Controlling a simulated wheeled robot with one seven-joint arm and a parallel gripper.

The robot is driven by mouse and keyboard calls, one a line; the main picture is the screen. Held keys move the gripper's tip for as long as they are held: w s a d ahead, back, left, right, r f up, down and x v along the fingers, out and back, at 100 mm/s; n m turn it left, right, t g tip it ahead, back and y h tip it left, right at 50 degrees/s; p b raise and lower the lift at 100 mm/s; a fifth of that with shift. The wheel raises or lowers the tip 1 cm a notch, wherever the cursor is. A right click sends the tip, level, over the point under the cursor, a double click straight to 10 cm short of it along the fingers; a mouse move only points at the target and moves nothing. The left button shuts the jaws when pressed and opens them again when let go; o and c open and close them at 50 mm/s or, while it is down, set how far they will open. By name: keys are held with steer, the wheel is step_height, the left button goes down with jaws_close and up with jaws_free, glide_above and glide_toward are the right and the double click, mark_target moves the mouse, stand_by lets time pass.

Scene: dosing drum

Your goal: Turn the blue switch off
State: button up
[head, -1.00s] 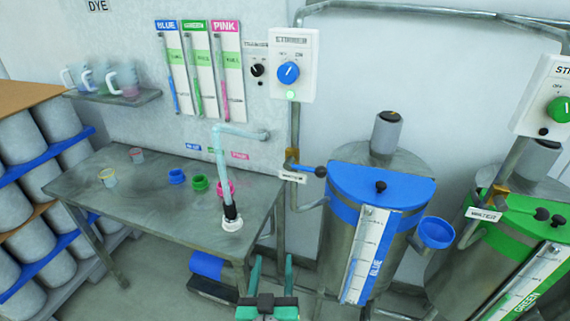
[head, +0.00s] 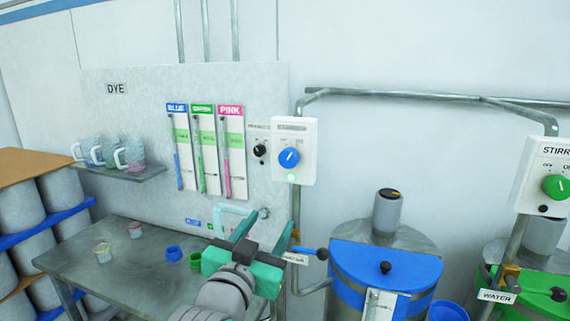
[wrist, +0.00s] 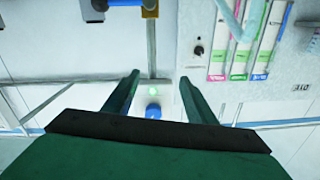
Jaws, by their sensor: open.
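The blue switch (head: 289,157) is a round knob on a white wall box (head: 308,134), with small marks above its left and right sides. A green lamp (head: 292,177) glows below the knob. The knob's pointer is too small to read surely. My gripper (head: 264,230) is open and empty, below and left of the box in the head view. In the wrist view, which looks upside down, the blue switch (wrist: 153,111) and the lit lamp (wrist: 153,91) show between the two spread fingers (wrist: 158,78), with the switch farther off and apart from them.
A small black knob (head: 260,150) sits left of the box. A vertical pipe (head: 297,205) runs below it, near a dark-tipped water valve handle (head: 322,254). A blue-lidded drum (head: 385,262) stands right. A metal table (head: 140,275) stands left.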

mark_target(287, 160)
steer(key=s+r+m, duration=0.3)
steer(key=s+r, duration=0.1)
steer(key=r, duration=0.8)
steer(key=shift+h, duration=0.3)
steer(key=x, duration=1)
steer(key=shift+w+d+f, duration=0.2)
steer(key=shift+w+f, duration=0.05)
steer(key=shift+w, duration=0.05)
steer(key=shift+c, duration=0.6)
steer(key=c, duration=0.9)
